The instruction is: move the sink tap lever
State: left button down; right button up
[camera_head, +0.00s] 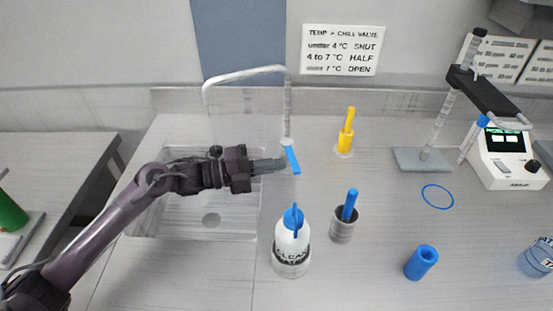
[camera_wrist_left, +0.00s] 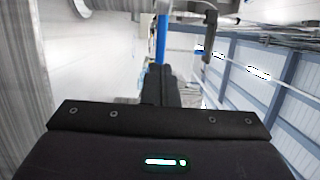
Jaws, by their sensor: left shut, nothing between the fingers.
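The sink tap (camera_head: 246,72) is a grey arched spout behind the sink, in the head view. Its blue lever (camera_head: 292,160) hangs down at the right of the spout, pointing toward the front. My left gripper (camera_head: 284,164) comes in from the left over the sink, shut and empty. Its fingertips are at the left side of the lever; I cannot tell if they touch it. In the left wrist view the shut fingers (camera_wrist_left: 160,85) point at the blue lever (camera_wrist_left: 161,38). My right gripper is out of view.
The sink basin (camera_head: 211,220) lies under my left arm. A wash bottle (camera_head: 291,248), a grey cup with a blue handle (camera_head: 343,230) and a blue cylinder (camera_head: 421,262) stand to the right. A yellow handled item (camera_head: 346,134) stands behind. A wall sign (camera_head: 343,50) reads shut, half, open by temperature.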

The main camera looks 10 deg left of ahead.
pick_arm(q)
jog(key=shift+w+d, duration=0.2)
jog(key=shift+d, duration=0.15)
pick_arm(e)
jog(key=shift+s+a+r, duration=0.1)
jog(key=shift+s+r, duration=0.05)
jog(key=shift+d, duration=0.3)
